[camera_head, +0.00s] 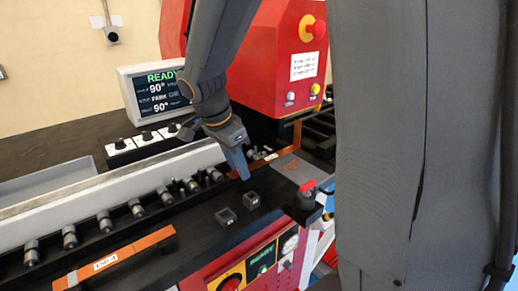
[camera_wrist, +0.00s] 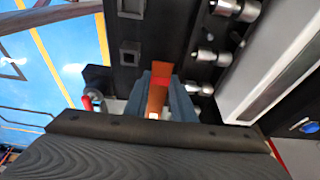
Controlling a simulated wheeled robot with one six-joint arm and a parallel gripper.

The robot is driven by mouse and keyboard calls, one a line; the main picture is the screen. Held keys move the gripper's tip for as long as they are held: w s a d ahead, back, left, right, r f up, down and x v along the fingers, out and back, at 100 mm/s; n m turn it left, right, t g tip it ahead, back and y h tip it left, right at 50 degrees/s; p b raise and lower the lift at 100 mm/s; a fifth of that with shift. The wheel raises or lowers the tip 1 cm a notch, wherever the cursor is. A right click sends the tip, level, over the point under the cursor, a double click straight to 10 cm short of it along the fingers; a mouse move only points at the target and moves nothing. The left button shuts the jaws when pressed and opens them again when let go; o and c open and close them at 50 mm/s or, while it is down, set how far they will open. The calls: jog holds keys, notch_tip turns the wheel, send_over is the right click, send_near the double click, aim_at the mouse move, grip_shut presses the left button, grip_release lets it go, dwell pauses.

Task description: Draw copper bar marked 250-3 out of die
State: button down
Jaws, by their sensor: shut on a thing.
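My gripper (camera_head: 238,170) reaches down over the black bed of the bender, left of the red machine head. It is shut on a copper bar (camera_head: 272,158). The bar runs right from the fingers and turns up at an angle near the machine head (camera_head: 296,135). In the wrist view the orange bar (camera_wrist: 156,98) lies between the two blue-grey fingers (camera_wrist: 165,103). No marking on this bar is readable. The die cannot be clearly told apart from the dark parts around the bar's far end.
Another copper bar (camera_head: 115,258), marked 150-4, lies at the front left. A row of rollers (camera_head: 137,208) runs along the grey rail (camera_head: 110,187). Two small square sockets (camera_head: 226,217) and a red-topped knob (camera_head: 307,188) are in front. A screen (camera_head: 158,92) reads READY.

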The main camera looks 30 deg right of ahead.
jog(key=shift+s+d+p, duration=0.15)
jog(key=shift+s+d, duration=0.1)
jog(key=shift+s, duration=1.05)
jog(key=shift+s+d+p, duration=0.1)
jog(key=shift+s+d, duration=0.15)
jog(key=shift+s, duration=1)
jog(key=shift+s+d+p, duration=0.15)
jog(key=shift+s+d, duration=0.1)
jog(key=shift+s, duration=1.05)
jog(key=shift+r, duration=0.1)
jog(key=shift+r+p, duration=1.8)
jog(key=shift+r, duration=0.65)
